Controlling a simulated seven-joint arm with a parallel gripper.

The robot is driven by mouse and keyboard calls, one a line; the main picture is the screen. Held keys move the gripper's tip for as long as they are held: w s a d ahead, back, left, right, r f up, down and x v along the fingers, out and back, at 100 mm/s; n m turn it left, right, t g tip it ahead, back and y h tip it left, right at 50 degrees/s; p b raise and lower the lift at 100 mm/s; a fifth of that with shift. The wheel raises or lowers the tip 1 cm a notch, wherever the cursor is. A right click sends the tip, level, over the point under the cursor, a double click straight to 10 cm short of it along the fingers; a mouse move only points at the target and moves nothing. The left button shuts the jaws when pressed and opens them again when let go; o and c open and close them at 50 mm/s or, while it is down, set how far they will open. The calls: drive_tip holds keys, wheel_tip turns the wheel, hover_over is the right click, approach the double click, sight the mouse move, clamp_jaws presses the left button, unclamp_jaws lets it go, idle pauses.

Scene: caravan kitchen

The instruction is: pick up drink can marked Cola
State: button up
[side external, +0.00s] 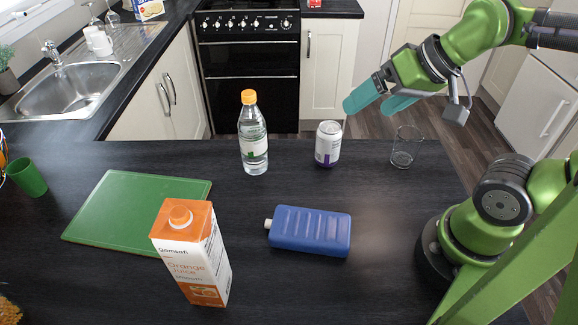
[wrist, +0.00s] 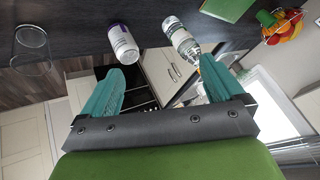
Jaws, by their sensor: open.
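A white and silver drink can with purple markings (side external: 328,144) stands upright on the dark worktop (side external: 390,215). I cannot read a Cola name on it. It also shows in the wrist view (wrist: 123,45), beyond my fingers and between their directions. My gripper (side external: 372,103) has teal fingers, spread apart and empty. In the side view it hangs up and to the right of the can, not touching it. The fingers also show in the wrist view (wrist: 158,82).
A clear bottle with an orange cap (side external: 253,140) stands left of the can, and an empty glass (side external: 404,148) right. A blue bottle (side external: 310,231) lies nearer, beside an orange juice carton (side external: 195,255). A green board (side external: 125,212) and green cup (side external: 28,177) are at left.

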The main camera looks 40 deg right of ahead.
drive_tip(key=m+g+h, duration=0.1)
drive_tip(key=g+h, duration=0.2)
drive_tip(key=h, duration=0.1)
approach(329, 129)
drive_tip(key=x, duration=0.8)
drive_tip(key=shift+w, duration=0.1)
drive_tip(key=shift+s+x, duration=0.15)
drive_tip(key=shift+x, duration=0.75)
drive_tip(key=shift+s+x, duration=0.2)
drive_tip(key=shift+x, duration=0.7)
drive_tip(key=shift+s+x, duration=0.15)
drive_tip(key=shift+x, duration=0.7)
drive_tip(key=shift+d+f, duration=0.15)
drive_tip(key=shift+f, duration=0.05)
drive_tip(key=shift+c, duration=0.2)
